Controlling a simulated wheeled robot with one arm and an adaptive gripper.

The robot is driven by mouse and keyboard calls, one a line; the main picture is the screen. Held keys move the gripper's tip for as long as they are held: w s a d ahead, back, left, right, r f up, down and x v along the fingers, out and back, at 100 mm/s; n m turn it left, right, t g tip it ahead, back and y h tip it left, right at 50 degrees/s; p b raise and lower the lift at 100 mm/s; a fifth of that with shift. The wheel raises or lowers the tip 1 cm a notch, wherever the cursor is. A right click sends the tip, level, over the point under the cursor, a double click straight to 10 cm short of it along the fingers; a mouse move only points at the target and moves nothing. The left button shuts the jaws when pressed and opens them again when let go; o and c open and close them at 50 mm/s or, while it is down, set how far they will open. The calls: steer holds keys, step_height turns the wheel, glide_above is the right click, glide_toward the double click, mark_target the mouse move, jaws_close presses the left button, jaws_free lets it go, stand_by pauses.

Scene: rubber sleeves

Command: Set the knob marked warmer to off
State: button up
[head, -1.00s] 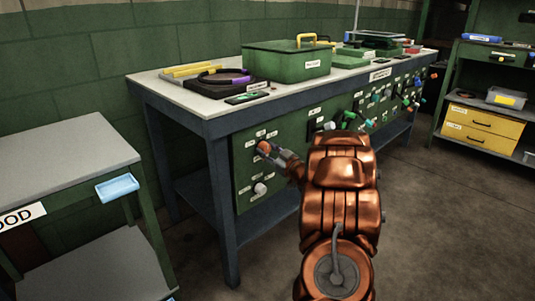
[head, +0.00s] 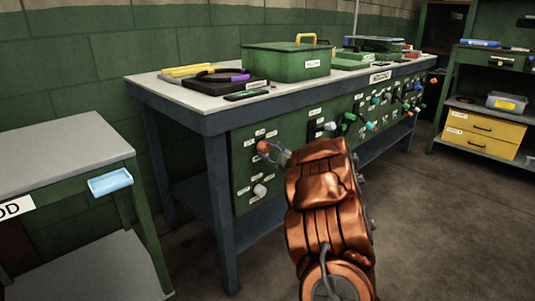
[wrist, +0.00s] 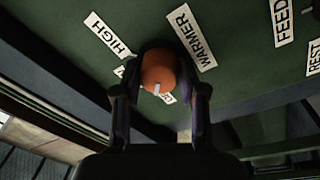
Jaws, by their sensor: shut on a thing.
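The orange knob (wrist: 158,70) sits on a dark green panel (wrist: 245,85) in the wrist view, between the two dark fingers of my gripper (wrist: 160,92). A white WARMER label (wrist: 192,37) is at its upper right and a HIGH label (wrist: 108,35) at its upper left. Smaller labels are partly hidden behind the knob and fingers. A pale mark on the knob points toward the bottom of the wrist picture. In the head view the orange knob (head: 262,146) is at the panel's left end, with my gripper (head: 272,153) shut on it.
A pale knob (head: 260,190) is below on the same panel. Other coloured knobs (head: 350,117) run along the bench front to the right. A green box (head: 287,63) stands on the bench top. A grey side table (head: 60,150) is at left. Floor at right is clear.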

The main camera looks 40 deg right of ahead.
steer(key=shift+n, duration=0.3)
steer(key=o, duration=1.1)
steer(key=shift+o, duration=0.2)
steer(key=shift+s, duration=0.1)
steer(key=s+f, duration=0.1)
steer(key=s, duration=1)
steer(key=shift+s+f, duration=0.15)
steer(key=shift+s, duration=0.2)
